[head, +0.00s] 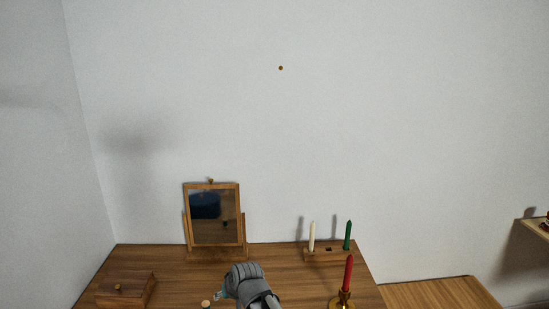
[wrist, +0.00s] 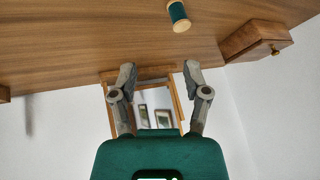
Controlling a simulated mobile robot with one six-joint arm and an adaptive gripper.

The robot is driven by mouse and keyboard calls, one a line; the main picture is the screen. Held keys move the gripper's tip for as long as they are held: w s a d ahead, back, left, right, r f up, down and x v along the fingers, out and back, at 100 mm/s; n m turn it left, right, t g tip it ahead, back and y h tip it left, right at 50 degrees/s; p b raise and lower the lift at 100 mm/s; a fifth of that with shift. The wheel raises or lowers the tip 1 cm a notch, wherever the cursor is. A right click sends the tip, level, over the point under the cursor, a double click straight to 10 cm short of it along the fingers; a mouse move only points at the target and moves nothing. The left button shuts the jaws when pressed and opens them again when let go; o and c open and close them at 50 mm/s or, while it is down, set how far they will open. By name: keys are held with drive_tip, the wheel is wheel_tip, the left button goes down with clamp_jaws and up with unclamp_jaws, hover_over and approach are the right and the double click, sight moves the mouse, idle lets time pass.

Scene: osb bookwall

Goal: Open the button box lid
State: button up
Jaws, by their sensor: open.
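The button box (head: 125,291) is a brown wooden box with a small round knob, at the left end of the wooden table in the head view. Its lid looks shut. In the wrist view, which is upside down, the box (wrist: 255,40) is at the upper right with its knob towards the camera. My gripper (wrist: 160,74) is open and empty, its two grey fingers spread apart. It is over the table to the right of the box in the head view, not touching it.
A teal thread spool (wrist: 178,15) stands between my gripper and the box. A wood-framed mirror (head: 214,218) is at the back. A candle rack (head: 325,256) with white and green candles and a red candle (head: 348,273) in a brass holder are on the right.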

drive_tip(key=s+d+f+m+g+h, duration=0.1)
drive_tip(key=s+d, duration=0.3)
drive_tip(key=d, duration=1.2)
drive_tip(key=s+d+f+m+g+h+p, duration=0.1)
drive_tip(key=s+d+m+g+h, duration=0.2)
drive_tip(key=d, duration=1.2)
drive_tip(key=shift+s+d+g+h, duration=0.4)
drive_tip(key=shift+s, duration=0.75)
drive_tip(key=shift+a, duration=0.1)
drive_tip(key=shift+a, duration=0.3)
drive_tip(key=shift+w, duration=0.15)
